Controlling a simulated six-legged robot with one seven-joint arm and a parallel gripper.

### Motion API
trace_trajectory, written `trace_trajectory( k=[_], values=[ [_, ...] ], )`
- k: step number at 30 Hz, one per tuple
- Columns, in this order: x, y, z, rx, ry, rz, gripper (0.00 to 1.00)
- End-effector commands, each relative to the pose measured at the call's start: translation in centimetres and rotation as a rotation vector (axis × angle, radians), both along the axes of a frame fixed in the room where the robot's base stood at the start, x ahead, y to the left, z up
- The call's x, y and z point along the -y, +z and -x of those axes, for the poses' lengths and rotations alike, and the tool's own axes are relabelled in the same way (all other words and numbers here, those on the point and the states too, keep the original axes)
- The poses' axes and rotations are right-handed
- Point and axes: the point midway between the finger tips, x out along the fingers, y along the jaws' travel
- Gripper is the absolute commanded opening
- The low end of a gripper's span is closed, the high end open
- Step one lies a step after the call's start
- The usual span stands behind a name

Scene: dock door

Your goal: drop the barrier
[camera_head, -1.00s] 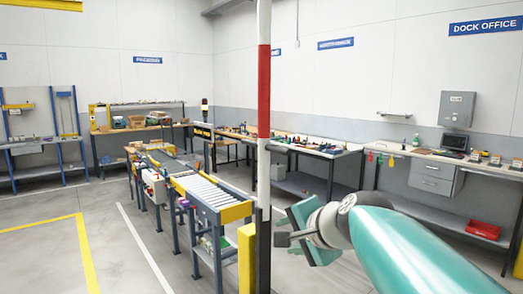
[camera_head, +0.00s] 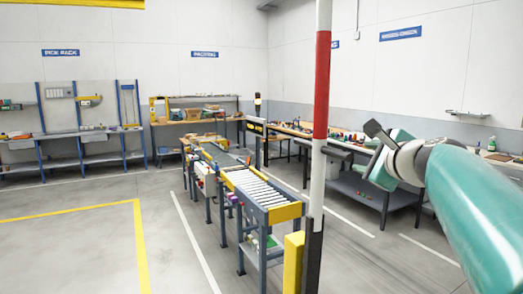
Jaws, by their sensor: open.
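The barrier (camera_head: 321,85) is a red and white pole. It stands upright right of the picture's middle and runs out of view at the top. Its lower end is dark, beside a yellow post (camera_head: 293,262) at the bottom edge. My gripper (camera_head: 376,152) is open and empty, to the right of the pole at the height of its red and white bands.
A roller conveyor (camera_head: 262,190) stands just left of the pole. Workbenches (camera_head: 90,134) line the back wall, and another long bench (camera_head: 340,146) runs along the right wall. The floor at left, with a yellow line (camera_head: 140,240), is clear.

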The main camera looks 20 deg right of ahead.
Motion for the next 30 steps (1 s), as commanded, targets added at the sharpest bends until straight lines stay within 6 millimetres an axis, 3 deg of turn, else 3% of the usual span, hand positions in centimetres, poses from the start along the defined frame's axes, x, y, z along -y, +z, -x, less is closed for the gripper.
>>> trace_trajectory(
  k=[8,21,30],
  values=[
    [1.0,-0.5,-1.2,0.003,-0.014,-0.011,0.43],
    [3.6,-2.4,-9.2,0.000,-0.012,-0.009,0.43],
    [4.5,-2.9,-12.4,0.003,-0.009,-0.009,0.43]
  ],
)
